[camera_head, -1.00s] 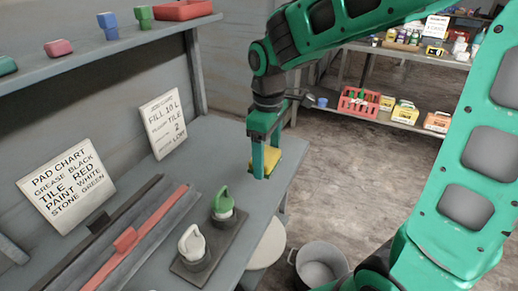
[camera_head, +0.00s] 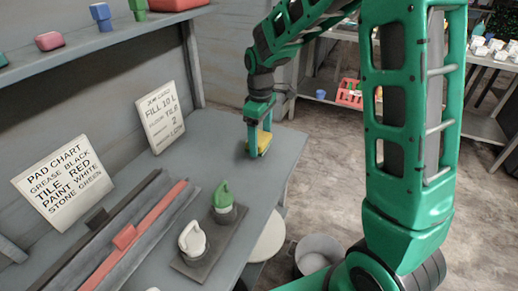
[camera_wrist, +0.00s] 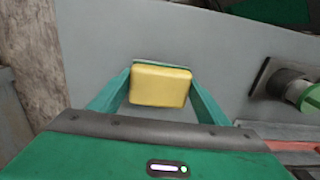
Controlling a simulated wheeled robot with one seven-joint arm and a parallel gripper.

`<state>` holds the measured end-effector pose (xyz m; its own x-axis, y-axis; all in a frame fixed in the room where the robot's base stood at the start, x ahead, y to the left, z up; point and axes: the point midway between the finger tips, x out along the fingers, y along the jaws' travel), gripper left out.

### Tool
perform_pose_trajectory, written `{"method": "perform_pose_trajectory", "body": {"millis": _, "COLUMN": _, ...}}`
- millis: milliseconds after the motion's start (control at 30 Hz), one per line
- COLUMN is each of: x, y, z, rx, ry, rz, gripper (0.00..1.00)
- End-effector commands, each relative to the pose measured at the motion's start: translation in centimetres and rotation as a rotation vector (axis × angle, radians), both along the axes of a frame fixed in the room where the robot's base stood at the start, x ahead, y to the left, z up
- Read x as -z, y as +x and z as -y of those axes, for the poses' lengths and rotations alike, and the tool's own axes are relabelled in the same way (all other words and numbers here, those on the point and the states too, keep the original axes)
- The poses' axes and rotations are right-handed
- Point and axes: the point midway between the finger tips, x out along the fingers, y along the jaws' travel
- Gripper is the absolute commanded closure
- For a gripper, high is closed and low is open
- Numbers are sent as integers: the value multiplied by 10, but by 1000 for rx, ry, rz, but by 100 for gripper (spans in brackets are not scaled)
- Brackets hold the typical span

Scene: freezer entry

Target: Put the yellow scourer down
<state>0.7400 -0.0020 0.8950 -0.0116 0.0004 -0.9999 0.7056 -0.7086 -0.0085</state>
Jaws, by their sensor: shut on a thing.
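The yellow scourer (camera_head: 265,141) has a thin green layer along one edge, seen in the wrist view (camera_wrist: 160,87). My gripper (camera_head: 258,148) is shut on it, with one green finger on each side. My gripper points down over the far end of the grey bench (camera_head: 232,160), inside its edge. The scourer is at or just above the bench top; I cannot tell whether it touches. In the head view a finger partly hides it.
A green-handled pad holder (camera_head: 222,198) and a white-handled one (camera_head: 192,240) stand on a dark tray nearer me. Two sign cards lean on the wall: the pad chart (camera_head: 62,185) and the job card (camera_head: 161,117). A bucket (camera_head: 318,252) stands on the floor. Bench around my gripper is clear.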

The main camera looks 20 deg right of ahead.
Motion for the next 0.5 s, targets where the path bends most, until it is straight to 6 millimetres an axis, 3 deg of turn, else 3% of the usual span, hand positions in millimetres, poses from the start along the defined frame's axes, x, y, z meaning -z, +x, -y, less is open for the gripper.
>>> {"method": "perform_pose_trajectory", "body": {"millis": 300, "x": 36, "y": -1, "z": 0, "rx": 0, "ry": 0, "rz": -3, "gripper": 55}}
{"method": "perform_pose_trajectory", "body": {"millis": 500, "x": 39, "y": 0, "z": 0, "rx": 0, "ry": 0, "rz": 0, "gripper": 55}}
